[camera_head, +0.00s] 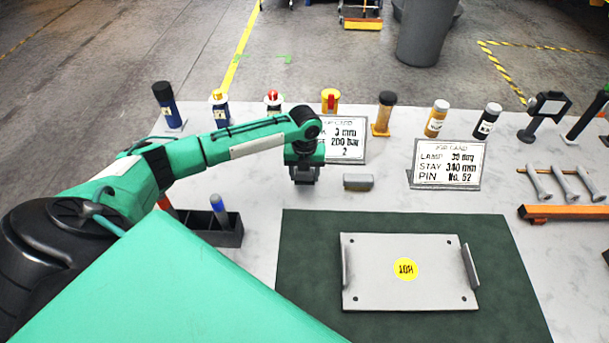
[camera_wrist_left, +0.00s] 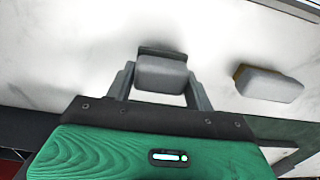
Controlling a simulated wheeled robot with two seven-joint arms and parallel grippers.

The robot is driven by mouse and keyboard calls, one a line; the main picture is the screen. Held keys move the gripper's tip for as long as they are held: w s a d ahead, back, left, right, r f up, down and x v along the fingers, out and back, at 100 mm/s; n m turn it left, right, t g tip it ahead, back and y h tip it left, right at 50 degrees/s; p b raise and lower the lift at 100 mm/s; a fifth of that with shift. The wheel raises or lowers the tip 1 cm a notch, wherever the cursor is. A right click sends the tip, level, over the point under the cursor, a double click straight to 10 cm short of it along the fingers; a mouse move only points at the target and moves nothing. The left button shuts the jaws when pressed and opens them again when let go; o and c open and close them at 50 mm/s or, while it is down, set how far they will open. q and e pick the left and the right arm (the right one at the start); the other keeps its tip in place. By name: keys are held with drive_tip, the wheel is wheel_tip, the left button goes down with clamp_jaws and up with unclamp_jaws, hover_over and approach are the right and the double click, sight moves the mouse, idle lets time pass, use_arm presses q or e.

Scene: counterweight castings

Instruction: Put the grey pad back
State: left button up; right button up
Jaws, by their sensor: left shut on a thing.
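My left gripper (camera_head: 304,177) is shut on a grey pad (camera_wrist_left: 162,76), a small rounded block between its two fingers in the left wrist view. In the head view the gripper hides most or all of this pad. It is over the pale bench top, behind the dark green mat; I cannot tell whether the pad touches the bench. A second grey pad (camera_head: 358,182) lies on the bench just right of the gripper. It also shows in the left wrist view (camera_wrist_left: 268,85), apart from the fingers, with a brownish end. My right gripper is not in view.
A grey plate (camera_head: 375,290) with two upright handles and a yellow label lies on the green mat (camera_head: 510,290). Job cards (camera_head: 447,164) and several bottles stand along the back. A dark tray (camera_head: 226,235) is left; an orange bar (camera_head: 565,212) is right.

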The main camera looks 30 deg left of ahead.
use_arm(q)
drive_tip(key=shift+f+p, duration=0.35)
drive_tip(key=shift+f, duration=0.6)
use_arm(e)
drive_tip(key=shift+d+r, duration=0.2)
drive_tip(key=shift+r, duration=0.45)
use_arm(q)
drive_tip(key=shift+f, duration=0.1)
drive_tip(key=shift+f, duration=0.15)
drive_tip(key=o, duration=1)
drive_tip(key=shift+o, duration=0.2)
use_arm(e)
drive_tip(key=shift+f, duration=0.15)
